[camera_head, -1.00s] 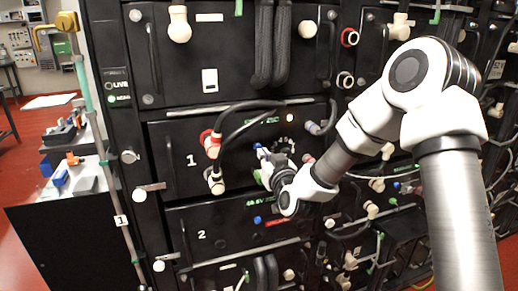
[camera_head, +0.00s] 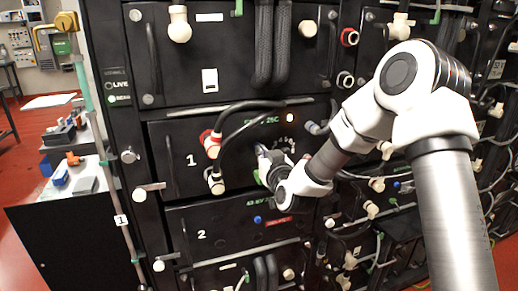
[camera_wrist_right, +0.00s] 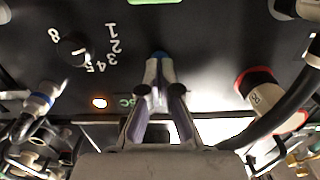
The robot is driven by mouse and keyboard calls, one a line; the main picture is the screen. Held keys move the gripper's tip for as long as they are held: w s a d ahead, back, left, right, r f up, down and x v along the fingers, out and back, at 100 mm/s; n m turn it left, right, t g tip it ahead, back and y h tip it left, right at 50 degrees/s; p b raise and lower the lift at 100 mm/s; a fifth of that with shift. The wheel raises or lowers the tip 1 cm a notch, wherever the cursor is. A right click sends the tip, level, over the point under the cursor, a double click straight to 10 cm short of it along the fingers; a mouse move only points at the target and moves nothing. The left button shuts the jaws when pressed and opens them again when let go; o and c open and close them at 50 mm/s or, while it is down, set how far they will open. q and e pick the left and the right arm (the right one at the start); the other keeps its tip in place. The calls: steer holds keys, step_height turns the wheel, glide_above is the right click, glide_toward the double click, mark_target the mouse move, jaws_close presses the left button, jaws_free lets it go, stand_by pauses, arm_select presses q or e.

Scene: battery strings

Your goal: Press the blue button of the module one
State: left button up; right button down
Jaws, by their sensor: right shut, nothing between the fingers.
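Module one (camera_head: 185,140) is the black panel marked "1" in the head view. My right gripper (camera_head: 263,154) is at its front, right of the cable plugs. In the wrist view my right gripper (camera_wrist_right: 161,88) is shut and empty, its fingers pointing at the panel. The blue button (camera_wrist_right: 157,57) shows right at the fingertips, partly covered by them. I cannot tell whether they touch it or whether it is pushed in. In the head view the gripper hides the button. My left gripper is not in view.
A red-collared plug (camera_wrist_right: 258,88) with a black cable is beside the gripper in the wrist view. A black knob (camera_wrist_right: 75,49) with numbers and a lit orange lamp (camera_wrist_right: 99,102) are on the other side. Module two (camera_head: 225,233), with its own blue button (camera_head: 258,220), is below.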

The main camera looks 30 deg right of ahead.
steer(key=shift+w+d, duration=0.15)
steer(key=shift+w, duration=0.45)
steer(key=shift+s, duration=0.15)
steer(key=v, duration=0.7)
steer(key=shift+s+b, duration=0.3)
steer(key=shift+s, duration=0.1)
steer(key=s+a+f+n+g+y, duration=0.1)
steer(key=s+a+f+g, duration=0.15)
steer(key=f, duration=0.75)
steer(key=s+a+f+n+g+y, duration=0.1)
steer(key=s+a+f+n+g, duration=0.15)
steer(key=f, duration=0.75)
steer(key=s+a+f+n+g+y, duration=0.1)
steer(key=s+a+f+g, duration=0.15)
steer(key=f, duration=0.75)
steer(key=s+a+f+g, duration=0.2)
steer(key=s+f+g, duration=0.1)
steer(key=s, duration=0.5)
steer(key=s+a+f+m+g+y, duration=0.1)
steer(key=s+f+g, duration=0.2)
steer(key=s+f, duration=0.3)
steer(key=s+a+f+m+g, duration=0.1)
steer(key=s+f+g, duration=0.3)
steer(key=s, duration=0.7)
steer(key=shift+a+f, duration=0.4)
steer(key=shift+a, duration=0.4)
